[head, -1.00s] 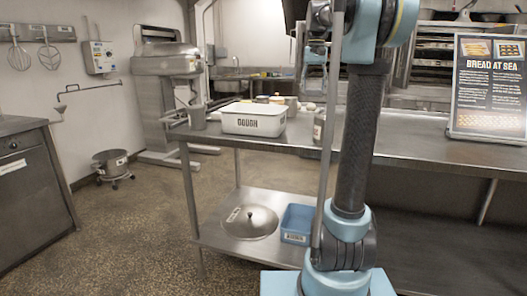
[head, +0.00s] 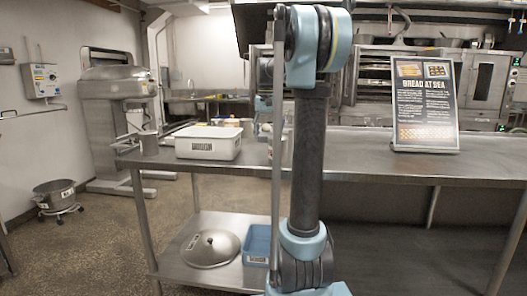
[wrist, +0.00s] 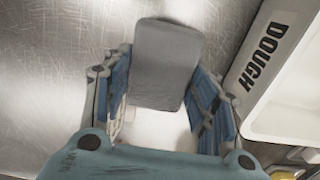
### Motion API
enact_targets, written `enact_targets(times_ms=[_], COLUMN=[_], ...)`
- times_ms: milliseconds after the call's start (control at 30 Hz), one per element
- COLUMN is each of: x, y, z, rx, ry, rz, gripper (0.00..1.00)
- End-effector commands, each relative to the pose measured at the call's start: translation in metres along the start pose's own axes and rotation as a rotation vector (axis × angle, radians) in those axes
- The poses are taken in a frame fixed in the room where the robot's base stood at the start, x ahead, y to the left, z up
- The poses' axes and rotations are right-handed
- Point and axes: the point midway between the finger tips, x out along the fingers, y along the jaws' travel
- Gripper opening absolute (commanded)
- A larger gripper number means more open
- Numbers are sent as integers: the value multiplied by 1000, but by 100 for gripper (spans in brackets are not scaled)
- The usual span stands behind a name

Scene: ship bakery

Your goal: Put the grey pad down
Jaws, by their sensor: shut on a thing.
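The grey pad (wrist: 167,62) is a rounded slab between the two blue-lined fingers of my gripper (wrist: 162,84) in the wrist view. My gripper is shut on it, and the pad sticks out past the fingers. Scratched steel tabletop (wrist: 50,60) lies beneath; I cannot tell how high above it the pad is. A pale patch shows between the fingers below the pad; I cannot tell what it is. In the head view my arm hides the pad and most of the gripper.
The white DOUGH box (head: 208,143) stands on the steel table (head: 350,165); it is close right of my gripper in the wrist view (wrist: 275,60). A "BREAD AT SEA" sign (head: 425,103) stands further right. The tabletop between my arm and the sign looks clear.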

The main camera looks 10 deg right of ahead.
Motion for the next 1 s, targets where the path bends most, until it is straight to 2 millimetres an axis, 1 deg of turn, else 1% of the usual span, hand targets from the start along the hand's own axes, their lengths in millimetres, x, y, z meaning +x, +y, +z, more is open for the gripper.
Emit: enact_targets(times_ms=[33, 100, 267, 367, 500, 567, 900, 933, 967, 1000], x=[7, 13, 21, 32, 51, 57, 60, 60, 60, 60], y=[0, 0, 0, 0, 0, 0, 0, 0, 0, 0], z=[0, 0, 0, 0, 0, 0, 0, 0, 0, 0], rx=[0, 0, -1, -1, -1, -1, -1, -1, -1, -1], ry=[0, 0, 0, 0, 0, 0, 0, 0, 0, 0], rz=[0, 0, 0, 0, 0, 0, 0, 0, 0, 0], gripper=[34, 34, 34, 34, 34, 34, 34, 56, 62, 72])
